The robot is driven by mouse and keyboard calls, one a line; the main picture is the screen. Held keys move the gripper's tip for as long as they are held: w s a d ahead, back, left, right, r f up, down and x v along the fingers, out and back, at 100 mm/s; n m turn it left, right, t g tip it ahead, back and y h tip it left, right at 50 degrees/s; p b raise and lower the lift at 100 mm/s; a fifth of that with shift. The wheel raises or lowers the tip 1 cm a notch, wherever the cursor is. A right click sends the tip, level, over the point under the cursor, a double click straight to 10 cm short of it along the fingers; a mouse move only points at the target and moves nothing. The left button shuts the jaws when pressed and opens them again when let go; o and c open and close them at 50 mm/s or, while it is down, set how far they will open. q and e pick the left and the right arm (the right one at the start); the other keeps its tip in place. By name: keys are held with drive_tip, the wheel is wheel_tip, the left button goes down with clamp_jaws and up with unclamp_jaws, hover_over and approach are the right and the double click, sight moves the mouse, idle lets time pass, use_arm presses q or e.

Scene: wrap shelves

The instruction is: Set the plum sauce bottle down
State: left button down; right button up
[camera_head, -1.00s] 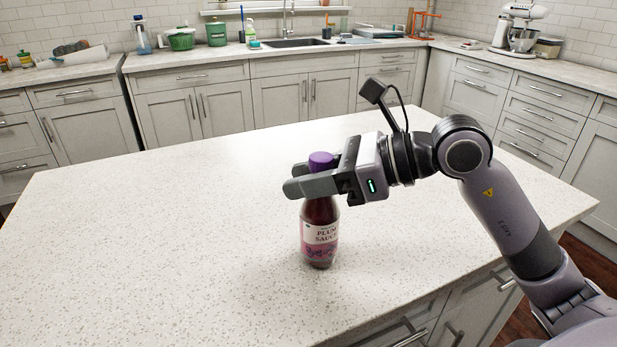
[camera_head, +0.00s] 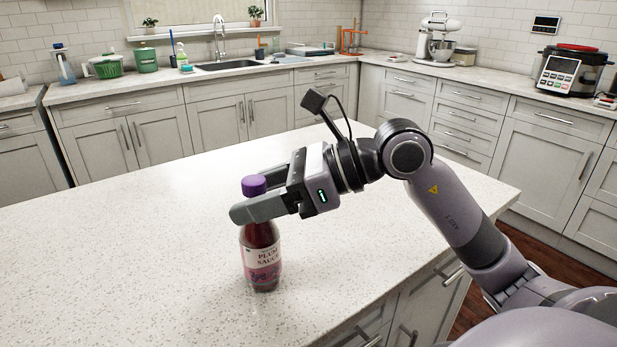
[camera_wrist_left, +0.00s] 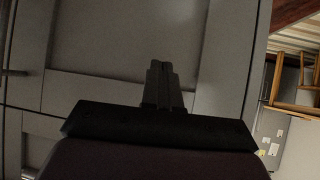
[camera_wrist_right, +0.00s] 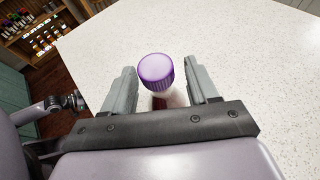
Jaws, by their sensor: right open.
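The plum sauce bottle (camera_head: 262,258) stands upright on the speckled white island counter (camera_head: 130,235), near its front edge. It has dark contents, a pink and white label and a purple cap. My right gripper (camera_head: 250,196) is open around the bottle's neck, just below the cap. In the right wrist view the purple cap (camera_wrist_right: 156,71) sits between the two spread fingers, with a gap visible on each side. My left gripper (camera_wrist_left: 165,85) shows only in the left wrist view, its fingers together and empty in front of a grey cabinet panel.
The counter around the bottle is clear, with wide free room to the left. Behind it, the back counter holds a sink (camera_head: 228,66), a stand mixer (camera_head: 437,45) and a multicooker (camera_head: 572,72). Cabinet drawers lie below the island's front edge.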

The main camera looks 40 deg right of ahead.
drive_tip(key=b+v, duration=0.2)
drive_tip(key=v, duration=0.8)
idle(0.4)
